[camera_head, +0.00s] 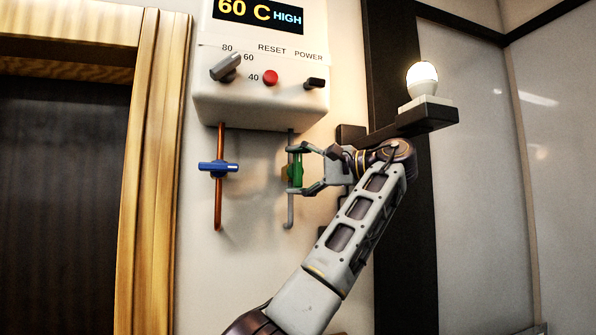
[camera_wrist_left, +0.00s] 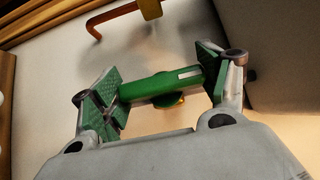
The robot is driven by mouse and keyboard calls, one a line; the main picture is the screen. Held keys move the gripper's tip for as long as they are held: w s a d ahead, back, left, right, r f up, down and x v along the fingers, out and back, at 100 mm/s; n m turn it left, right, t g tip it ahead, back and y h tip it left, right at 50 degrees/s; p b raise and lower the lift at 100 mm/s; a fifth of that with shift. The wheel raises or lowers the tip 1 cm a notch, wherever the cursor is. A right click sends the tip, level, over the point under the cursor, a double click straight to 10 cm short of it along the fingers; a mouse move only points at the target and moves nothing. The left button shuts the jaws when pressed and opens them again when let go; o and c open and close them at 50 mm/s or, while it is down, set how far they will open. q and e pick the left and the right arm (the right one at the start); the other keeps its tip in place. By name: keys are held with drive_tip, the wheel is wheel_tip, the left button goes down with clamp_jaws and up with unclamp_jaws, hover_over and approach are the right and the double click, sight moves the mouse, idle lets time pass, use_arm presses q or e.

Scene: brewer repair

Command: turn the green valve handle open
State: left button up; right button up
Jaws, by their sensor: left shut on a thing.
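The green valve handle (camera_head: 297,170) sits on a thin grey pipe (camera_head: 290,213) below the white wall unit. It looks roughly upright, in line with the pipe. My left gripper (camera_head: 294,170) is shut on it, one finger above and one below. In the left wrist view, the green handle (camera_wrist_left: 162,88) spans the space between the two green-padded fingers of my left gripper (camera_wrist_left: 160,90). A bit of yellow valve body shows behind the handle there. My right gripper is not in view.
The white unit (camera_head: 262,107) above has a display reading 60 C HIGH, a grey knob and a red button. A blue valve handle (camera_head: 217,167) sits crosswise on a copper pipe (camera_head: 220,206) to the left. A lit bulb (camera_head: 422,79) stands on a dark shelf (camera_head: 420,120) at the right.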

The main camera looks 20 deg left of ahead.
use_arm(q)
drive_tip(key=shift+f, duration=0.15)
drive_tip(key=o, duration=1)
drive_tip(key=shift+d, duration=0.15)
drive_tip(key=shift+s+d, duration=0.25)
drive_tip(key=shift+d, duration=0.95)
drive_tip(key=shift+s+d, duration=0.2)
drive_tip(key=shift+d, duration=0.95)
drive_tip(key=shift+s+d, duration=0.25)
drive_tip(key=shift+d, duration=0.95)
